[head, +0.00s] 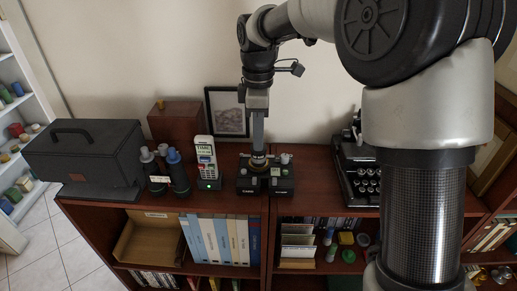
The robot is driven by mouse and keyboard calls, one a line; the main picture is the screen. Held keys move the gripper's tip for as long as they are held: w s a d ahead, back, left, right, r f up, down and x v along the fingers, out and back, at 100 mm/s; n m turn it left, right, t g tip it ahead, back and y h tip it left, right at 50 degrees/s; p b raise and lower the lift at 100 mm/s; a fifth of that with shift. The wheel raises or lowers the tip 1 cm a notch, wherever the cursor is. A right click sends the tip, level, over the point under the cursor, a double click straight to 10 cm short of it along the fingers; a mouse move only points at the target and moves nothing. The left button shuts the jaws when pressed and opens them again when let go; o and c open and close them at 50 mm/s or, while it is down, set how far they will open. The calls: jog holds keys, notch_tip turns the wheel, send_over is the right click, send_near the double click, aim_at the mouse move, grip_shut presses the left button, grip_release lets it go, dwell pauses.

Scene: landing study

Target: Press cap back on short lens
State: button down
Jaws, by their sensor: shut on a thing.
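My gripper (258,147) reaches straight down over a low black stand (252,186) on the wooden shelf top. It is shut on a small dark round piece (258,158) with a pale ring, at the left side of the stand. I cannot tell whether this piece is the cap or the short lens, or whether it touches what is beneath. A small pale-topped piece (285,159) stands at the right of the stand. The stand's front carries pale labels too small to read. The fingertips are small and partly merge with the piece.
Left of the stand are a cordless phone (206,160), dark bottles (178,172), a brown box (175,124) and a black case (85,155). A framed picture (228,112) leans behind. A typewriter (357,172) stands right. Bare shelf top (313,180) lies between stand and typewriter.

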jog(key=shift+f, duration=0.1)
jog(key=c, duration=1.7)
grip_release()
notch_tip(320, 180, up, 17)
jog(key=p, duration=0.1)
jog(key=s+d+m+t, duration=0.3)
jog(key=s+d+m, duration=0.75)
jog(key=s, duration=0.25)
jog(key=s+d+f+m+t, duration=0.1)
jog(key=s+d+f+m, duration=0.1)
jog(key=s+f, duration=0.1)
jog(key=s+d+f+m, duration=0.2)
jog(key=s+m, duration=0.1)
jog(key=s, duration=0.1)
jog(key=s+d+f+m+t, duration=0.1)
jog(key=s+d+f+m, duration=0.1)
jog(key=s+f, duration=0.1)
jog(key=shift+s+f+m+t, duration=0.25)
jog(key=shift+s+f+t, duration=0.05)
jog(key=shift+f, duration=0.05)
